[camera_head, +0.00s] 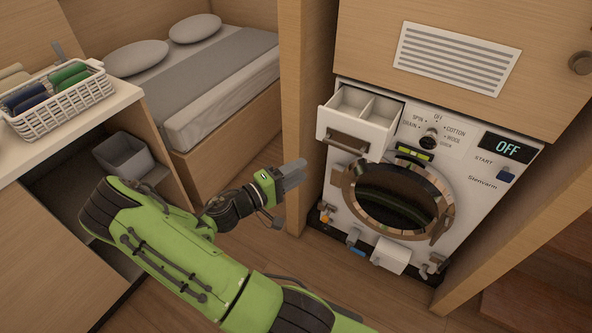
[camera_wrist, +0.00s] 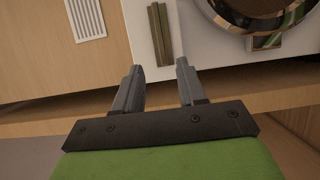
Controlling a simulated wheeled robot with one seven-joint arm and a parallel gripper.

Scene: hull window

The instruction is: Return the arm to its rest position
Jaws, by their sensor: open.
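My green arm reaches from the bottom of the head view toward the middle. My gripper (camera_head: 297,176) is in the open space left of the washing machine (camera_head: 468,192), apart from it. In the wrist view my gripper (camera_wrist: 158,72) shows two grey fingers spread apart with nothing between them. Beyond the fingertips lie the wooden frame edge and the white machine front. The machine's round door (camera_head: 398,200) appears closed. Its detergent drawer (camera_head: 345,142) is pulled out and looks empty. The display (camera_head: 507,148) reads OFF.
A wooden post (camera_head: 307,100) stands between the machine and the bed (camera_head: 225,85). A white basket (camera_head: 62,108) with rolled cloths sits on the counter at left. A grey bin (camera_head: 124,154) is on the shelf below. Floor (camera_head: 400,300) is clear in front of the machine.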

